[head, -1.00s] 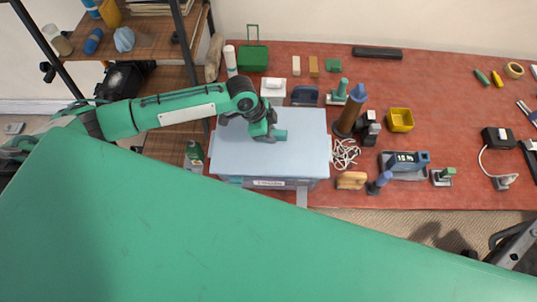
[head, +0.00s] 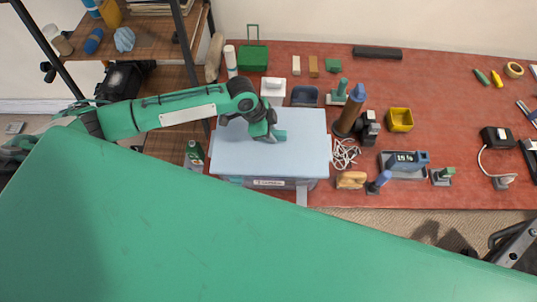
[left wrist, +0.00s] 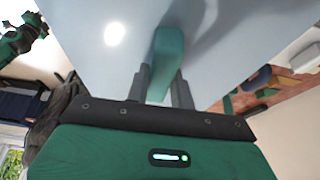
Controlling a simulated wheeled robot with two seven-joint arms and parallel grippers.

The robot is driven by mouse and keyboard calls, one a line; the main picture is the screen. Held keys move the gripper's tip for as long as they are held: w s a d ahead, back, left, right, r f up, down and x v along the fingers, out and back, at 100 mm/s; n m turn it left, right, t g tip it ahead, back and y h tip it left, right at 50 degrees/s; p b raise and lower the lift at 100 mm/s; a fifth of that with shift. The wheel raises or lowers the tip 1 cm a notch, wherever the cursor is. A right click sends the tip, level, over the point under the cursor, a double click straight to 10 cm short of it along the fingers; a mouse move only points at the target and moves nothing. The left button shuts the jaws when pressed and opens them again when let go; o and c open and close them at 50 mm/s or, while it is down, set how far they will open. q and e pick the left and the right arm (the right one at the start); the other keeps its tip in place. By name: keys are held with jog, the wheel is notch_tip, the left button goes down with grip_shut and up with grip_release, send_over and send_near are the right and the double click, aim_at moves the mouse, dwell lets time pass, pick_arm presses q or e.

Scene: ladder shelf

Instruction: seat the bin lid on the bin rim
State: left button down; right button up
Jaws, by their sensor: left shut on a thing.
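The bin lid (head: 230,155) is a flat pale blue-grey panel with a green bar handle (left wrist: 167,55) on top. It lies over the bin (head: 300,184), whose grey front wall with a label shows below the lid's front edge. The lid hides the bin's rim, so I cannot tell whether the lid touches it all round. My left gripper (head: 271,136) is shut on the lid's handle; in the left wrist view its two dark fingers (left wrist: 160,88) flank the green bar. I cannot make out my right gripper.
The bin is at the left end of a red table (head: 440,110). A white box (head: 272,91) and a dark blue tray (head: 305,96) stand behind the lid. White cord (head: 345,153) and a brown cylinder (head: 349,113) are close to its right. A shelf (head: 150,40) stands at left.

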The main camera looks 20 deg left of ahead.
pick_arm(q)
jog(key=shift+f+b, duration=0.45)
jog(key=shift+f, duration=0.55)
dwell(0.3)
jog(key=shift+p, duration=0.35)
dwell(0.5)
jog(key=shift+f, duration=0.4)
dwell(0.5)
dwell(0.6)
dwell(0.4)
jog(key=c, duration=1.5)
grip_release()
jog(key=shift+r+p, duration=0.15)
jog(key=shift+p, duration=0.15)
jog(key=shift+p+v, duration=1.5)
jog(key=shift+v, duration=0.05)
